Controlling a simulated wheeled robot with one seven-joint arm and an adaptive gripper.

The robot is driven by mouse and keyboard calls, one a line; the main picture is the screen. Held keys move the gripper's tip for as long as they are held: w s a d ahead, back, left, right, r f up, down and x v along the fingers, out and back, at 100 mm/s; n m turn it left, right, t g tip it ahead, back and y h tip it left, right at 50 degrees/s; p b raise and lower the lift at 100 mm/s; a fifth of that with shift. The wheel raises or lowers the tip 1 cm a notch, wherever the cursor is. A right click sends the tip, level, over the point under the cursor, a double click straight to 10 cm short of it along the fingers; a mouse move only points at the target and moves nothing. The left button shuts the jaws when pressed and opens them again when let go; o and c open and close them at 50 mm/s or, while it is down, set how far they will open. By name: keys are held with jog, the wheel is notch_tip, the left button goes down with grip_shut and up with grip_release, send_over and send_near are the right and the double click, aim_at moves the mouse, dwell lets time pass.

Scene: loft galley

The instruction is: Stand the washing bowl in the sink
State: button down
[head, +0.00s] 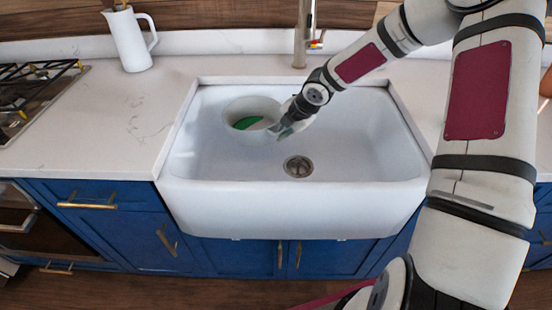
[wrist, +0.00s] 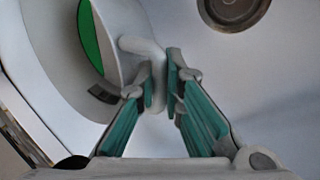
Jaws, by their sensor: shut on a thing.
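The white washing bowl (head: 255,136) is inside the left part of the white sink (head: 360,150), with its opening facing up in the head view. Something green (head: 247,122) shows inside it. My gripper (head: 285,130) is at the bowl's right side. In the wrist view the bowl (wrist: 125,22) is at upper left, and my gripper (wrist: 160,88) is shut on a pale, handle-like part of its side. The green also shows there (wrist: 91,38). I cannot tell whether the bowl's base touches the sink floor.
The round drain (head: 298,166) is in the sink floor, right of the bowl. The tap (head: 304,35) stands behind the sink. A white jug (head: 128,42) and a hob (head: 30,90) are on the left counter. The sink's right half is clear.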

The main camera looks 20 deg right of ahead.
notch_tip(320, 180, down, 12)
jog(key=b, duration=0.6)
jog(key=shift+r+b, duration=0.2)
jog(key=shift+b, duration=0.1)
jog(key=c, duration=1.7)
grip_release()
